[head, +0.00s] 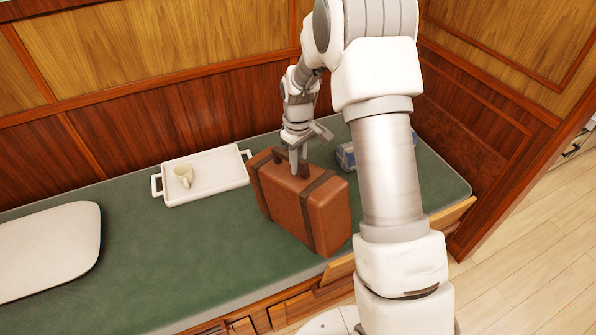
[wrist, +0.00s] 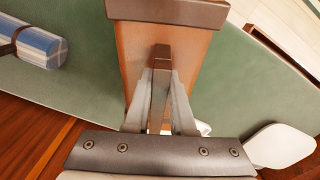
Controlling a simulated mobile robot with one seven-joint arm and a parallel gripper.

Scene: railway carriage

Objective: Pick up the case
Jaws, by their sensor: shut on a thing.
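The case (head: 318,213) is a brown suitcase with dark straps, standing upright on the green berth (head: 205,245). My gripper (head: 298,165) is above it, with its fingers down at the top of the case. In the wrist view, the two fingers of my gripper (wrist: 161,95) are shut on the dark handle on the top of the case (wrist: 195,55). The handle itself is mostly hidden by the fingers in the head view. I cannot see any gap between the case and the berth.
A white tray (head: 225,182) with a cup (head: 183,176) lies left of the case. A white pillow (head: 45,250) is at far left. A blue plaid roll (head: 346,157) lies to the right, partly behind my arm. Wood-panelled walls close off the back and right.

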